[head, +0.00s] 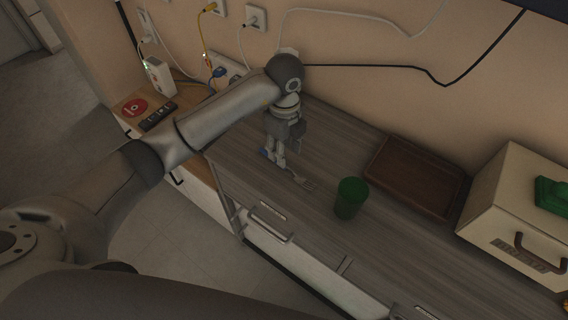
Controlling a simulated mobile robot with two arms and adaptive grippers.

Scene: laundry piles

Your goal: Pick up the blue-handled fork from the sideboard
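The fork (300,180) lies on the grey wood-grained sideboard (345,150). Its metal tines point to the lower right, and a bit of its blue handle (264,153) shows left of my gripper. My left gripper (274,161) reaches down from above, its fingertips at the fork between the blue end and the tines. The fingers cover the middle of the fork. The two fingers look close together, but I cannot tell whether they are shut on it. My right gripper is not in view.
A green cup (350,198) stands right of the fork. Behind it lies a brown tray (414,174); a cream box (515,205) with a handle is at the right. A remote (158,117), a red disc (134,107) and a white router (159,76) with cables sit at the left.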

